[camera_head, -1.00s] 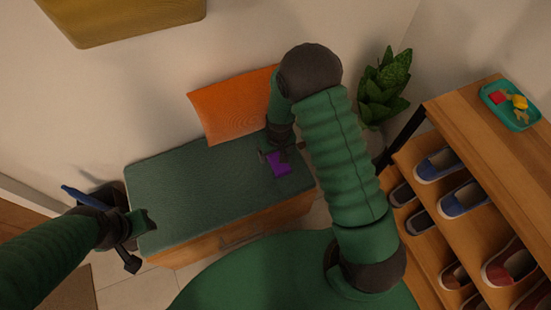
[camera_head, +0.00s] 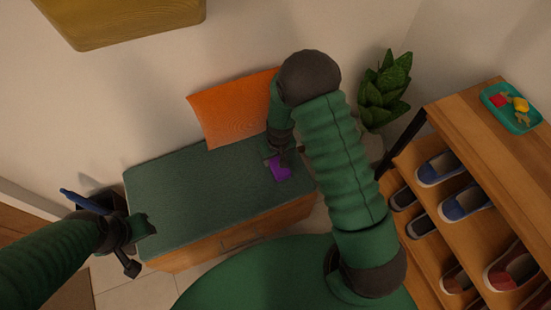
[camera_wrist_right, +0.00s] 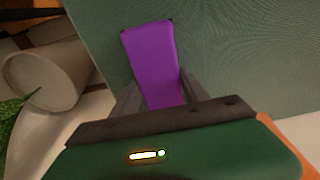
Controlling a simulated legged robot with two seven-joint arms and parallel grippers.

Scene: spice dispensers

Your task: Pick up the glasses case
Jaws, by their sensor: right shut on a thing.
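The purple glasses case (camera_head: 281,172) is at the right end of the green bench cushion, in the head view. My right gripper (camera_head: 279,156) reaches down over it and is shut on it. In the right wrist view the purple case (camera_wrist_right: 150,50) sticks out from between the two dark fingers of my right gripper (camera_wrist_right: 155,92). I cannot tell whether the case is touching the cushion. My left gripper (camera_head: 140,240) is at the left front corner of the bench, away from the case; its fingers are too unclear to judge.
The green bench cushion (camera_head: 190,195) is mostly bare. An orange pillow (camera_head: 232,110) leans on the wall behind it. A plant (camera_head: 385,90) and a wooden shoe rack (camera_head: 470,115) with a teal tray (camera_head: 497,99) stand at right. A dark holder with a blue item (camera_head: 80,199) is at left.

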